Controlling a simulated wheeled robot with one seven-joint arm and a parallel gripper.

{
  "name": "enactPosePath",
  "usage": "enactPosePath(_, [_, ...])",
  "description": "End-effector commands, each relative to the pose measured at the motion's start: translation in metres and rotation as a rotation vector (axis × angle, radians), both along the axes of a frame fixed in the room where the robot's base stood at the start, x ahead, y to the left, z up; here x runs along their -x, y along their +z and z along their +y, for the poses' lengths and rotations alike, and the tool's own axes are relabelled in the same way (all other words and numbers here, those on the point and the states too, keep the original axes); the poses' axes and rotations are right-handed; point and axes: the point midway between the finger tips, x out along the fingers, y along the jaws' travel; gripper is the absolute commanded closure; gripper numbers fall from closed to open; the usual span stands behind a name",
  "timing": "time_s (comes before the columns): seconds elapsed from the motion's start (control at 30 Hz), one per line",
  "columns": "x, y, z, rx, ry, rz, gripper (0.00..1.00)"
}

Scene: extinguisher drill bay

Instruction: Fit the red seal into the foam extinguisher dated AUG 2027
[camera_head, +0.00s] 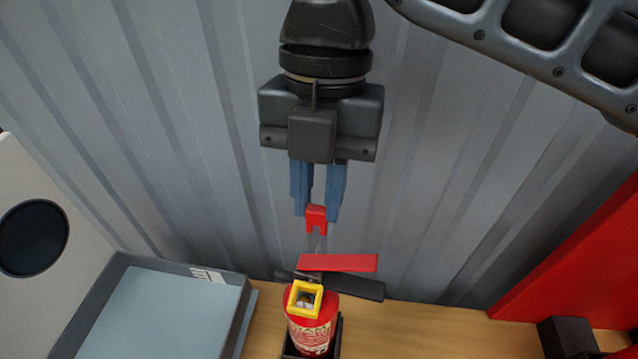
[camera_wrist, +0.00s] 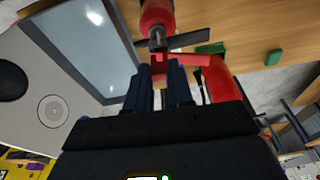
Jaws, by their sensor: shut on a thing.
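My gripper (camera_head: 319,208) points down in the head view, its blue fingers shut on the small red seal (camera_head: 316,217). The seal hangs between the fingertips, with a thin pale part below it. A red extinguisher (camera_head: 310,335) stands upright below, with a red lever (camera_head: 338,262), a black handle (camera_head: 355,286) and a yellow square frame (camera_head: 291,301) at its top. The seal is above the lever, apparently apart from it. The wrist view shows the gripper (camera_wrist: 160,78) and the extinguisher (camera_wrist: 157,14) ahead of it. I cannot read a date or type on the label.
The extinguisher stands in a dark holder (camera_head: 338,330) on a wooden surface (camera_head: 405,330). A grey tray (camera_head: 240,310) lies to the left, beside a pale panel with a black disc (camera_head: 33,238). A red block (camera_head: 580,262) stands at the right. A corrugated wall (camera_head: 430,200) is behind.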

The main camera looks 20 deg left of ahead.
Motion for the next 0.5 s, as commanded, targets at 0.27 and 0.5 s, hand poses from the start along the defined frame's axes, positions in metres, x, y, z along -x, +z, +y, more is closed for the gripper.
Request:
enactPosePath(0.27, [0.000,-0.012,0.000,0.000,-0.001,0.000,1.00])
enactPosePath(0.5, [0.000,-0.021,0.000,0.000,-0.001,0.000,1.00])
